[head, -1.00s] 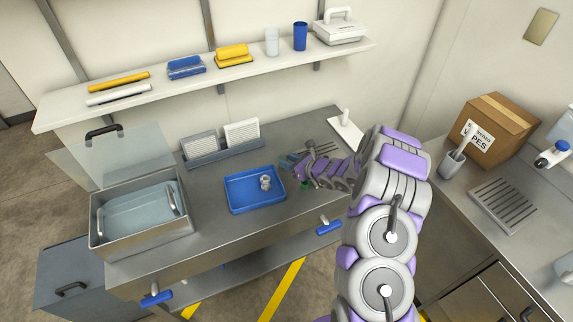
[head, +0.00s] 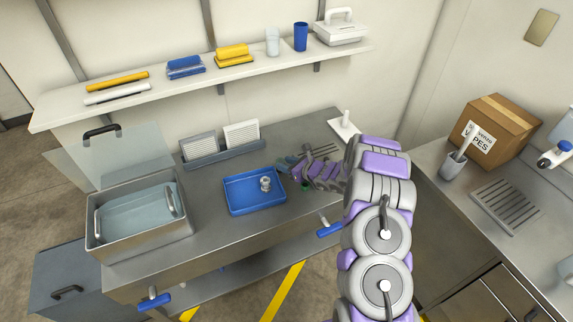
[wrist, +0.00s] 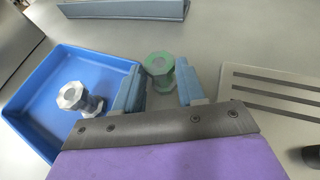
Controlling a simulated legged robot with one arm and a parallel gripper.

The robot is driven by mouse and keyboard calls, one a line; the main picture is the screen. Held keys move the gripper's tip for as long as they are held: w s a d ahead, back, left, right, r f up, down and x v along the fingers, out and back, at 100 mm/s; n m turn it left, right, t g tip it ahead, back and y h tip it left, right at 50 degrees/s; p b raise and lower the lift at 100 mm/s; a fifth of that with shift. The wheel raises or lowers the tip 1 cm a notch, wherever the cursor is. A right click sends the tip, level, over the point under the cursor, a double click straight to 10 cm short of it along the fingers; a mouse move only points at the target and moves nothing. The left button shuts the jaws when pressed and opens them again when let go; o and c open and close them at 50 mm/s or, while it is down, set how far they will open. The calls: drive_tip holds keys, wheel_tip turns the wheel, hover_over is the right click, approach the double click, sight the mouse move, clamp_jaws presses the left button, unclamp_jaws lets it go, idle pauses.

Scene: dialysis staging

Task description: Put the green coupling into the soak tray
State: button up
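The green coupling (wrist: 159,66) stands on the steel counter in the wrist view, just right of the blue tray. My gripper (wrist: 160,88) is open, its two blue-grey fingers on either side of the coupling's near end; I cannot tell whether they touch it. In the head view my gripper (head: 287,163) is low over the counter beside the tray, and the arm hides much there. The blue tray (head: 238,207) holds a silver coupling (head: 265,184); it also shows in the wrist view (wrist: 35,105). A steel basin (head: 140,245) with clear liquid stands left, its lid raised.
A grey rack (head: 225,155) with white slatted panels stands behind the tray. A slotted plate (wrist: 270,95) lies right of my gripper. A wall shelf (head: 205,78) runs above the counter. A cardboard box (head: 495,130) stands on the right counter.

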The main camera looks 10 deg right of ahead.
drive_tip(key=o, duration=0.4)
drive_tip(key=shift+d, duration=0.35)
drive_tip(key=shift+a+r, duration=0.1)
drive_tip(key=shift+r, duration=0.05)
